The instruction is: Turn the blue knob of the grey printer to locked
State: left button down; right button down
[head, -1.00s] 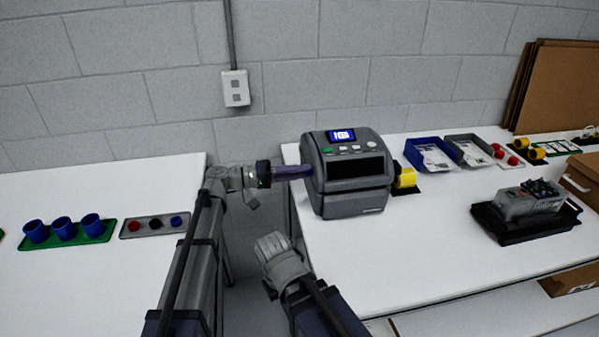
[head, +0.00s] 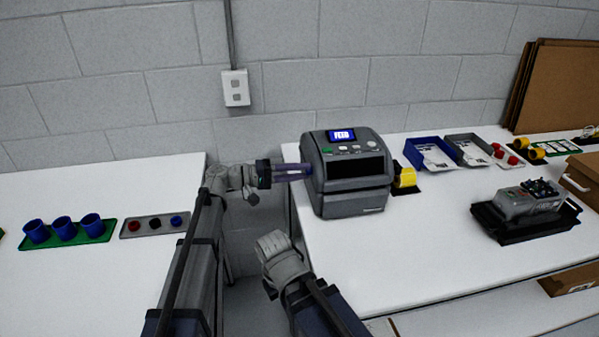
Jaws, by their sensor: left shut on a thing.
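The grey printer (head: 348,195) stands on the right-hand table, with a small lit blue screen (head: 342,135) on top. The screen text looks like "FEED", but it is small. My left gripper (head: 300,171) reaches the printer's left side with its purple-grey fingers pointing right. It is shut on the blue knob there; the fingers and the printer's side hide the knob, so its setting cannot be read. My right gripper (head: 272,245) hangs low in front of the table's left edge, away from the printer; its fingers are not clear.
A yellow roll (head: 405,177) sits right of the printer. Blue (head: 428,158) and grey (head: 466,152) trays stand behind it. A black tray with a grey device (head: 528,200) lies further right. The tabletop in front of the printer is clear. A gap separates the two tables.

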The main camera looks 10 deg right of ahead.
pick_arm(q)
jog(key=c, duration=0.6)
grip_release()
jog(key=shift+a, duration=0.15)
jog(key=a, duration=0.7)
jog(key=shift+a+r, duration=0.15)
jog(key=shift+a, duration=0.15)
jog(key=shift+s, duration=0.1)
